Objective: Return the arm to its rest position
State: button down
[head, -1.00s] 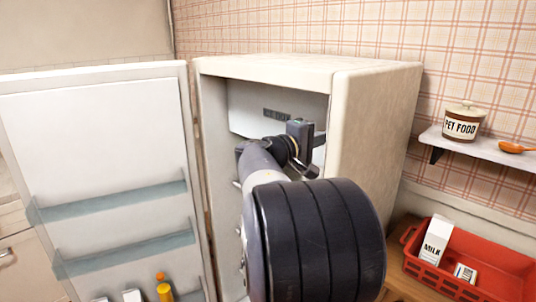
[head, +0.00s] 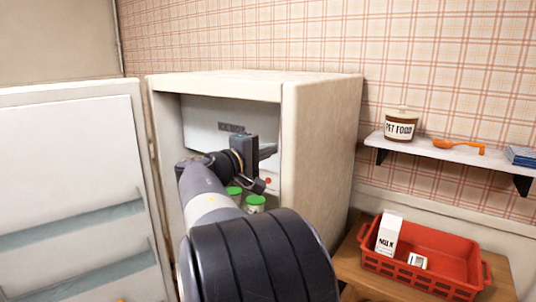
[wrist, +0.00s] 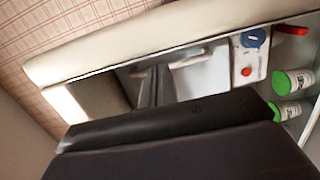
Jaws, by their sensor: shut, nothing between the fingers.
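My arm reaches forward from the bottom of the head view and covers much of the fridge's opening.
The cream fridge (head: 325,140) stands with its door (head: 70,150) open to the left. Green-lidded jars (head: 255,204) are inside.

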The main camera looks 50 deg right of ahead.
jog(key=s+a+b, duration=0.1)
jog(key=s+a, duration=0.1)
jog(key=a, duration=0.6)
jog(key=shift+f+b, duration=0.15)
jog(key=shift+b, duration=0.2)
jog(key=shift+d, duration=0.15)
